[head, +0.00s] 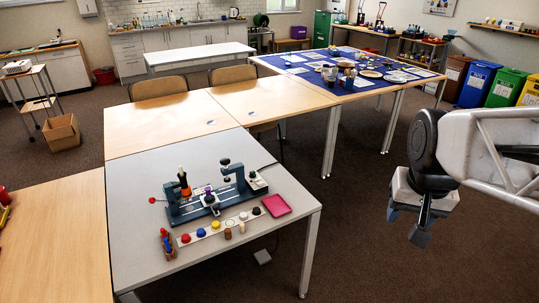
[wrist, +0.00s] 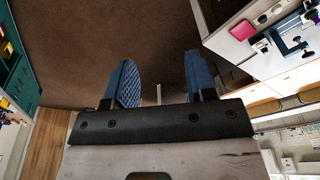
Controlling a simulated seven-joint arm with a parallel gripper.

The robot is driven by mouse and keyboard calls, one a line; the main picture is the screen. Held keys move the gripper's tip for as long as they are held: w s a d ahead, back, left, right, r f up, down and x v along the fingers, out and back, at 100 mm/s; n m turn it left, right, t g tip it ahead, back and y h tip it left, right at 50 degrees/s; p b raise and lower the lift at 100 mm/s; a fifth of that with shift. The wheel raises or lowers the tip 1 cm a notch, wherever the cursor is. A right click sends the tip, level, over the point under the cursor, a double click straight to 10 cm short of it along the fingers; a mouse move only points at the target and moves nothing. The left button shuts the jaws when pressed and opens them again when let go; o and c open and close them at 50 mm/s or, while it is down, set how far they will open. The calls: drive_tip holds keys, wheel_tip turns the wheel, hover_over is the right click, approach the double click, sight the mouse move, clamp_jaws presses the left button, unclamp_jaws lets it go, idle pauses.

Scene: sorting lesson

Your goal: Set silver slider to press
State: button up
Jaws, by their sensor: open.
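A small dark blue-grey press-like device (head: 191,210) stands on the grey table at the lower middle of the head view. It carries an orange and black piece, a purple and green piece, an upright post on its right and a red-knobbed lever on its left. A silver slider cannot be made out on it at this size. My gripper (head: 419,228) hangs over the floor, well right of the table and apart from the device. In the wrist view my gripper's blue fingers (wrist: 160,78) are spread with nothing between them. Part of the device (wrist: 291,46) shows there at upper right.
In front of the device lies a pale strip (head: 212,231) with several coloured knobs. A pink tray (head: 276,205) sits to its right, and a small wooden rack (head: 167,243) to its left. Wooden tables (head: 166,122) adjoin behind. Open carpet lies between table and gripper.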

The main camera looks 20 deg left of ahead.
drive_tip(key=w+a+f, duration=0.2)
drive_tip(key=w+a, duration=0.9)
drive_tip(key=w, duration=0.2)
drive_tip(key=g, duration=0.2)
hover_over(216, 207)
wheel_tip(216, 207, down, 26)
drive_tip(key=shift+w+d, duration=0.15)
drive_tip(key=shift+a+f, duration=0.25)
drive_tip(key=shift+a, duration=0.05)
drive_tip(key=shift+f, duration=0.1)
drive_tip(key=shift+f, duration=3.75)
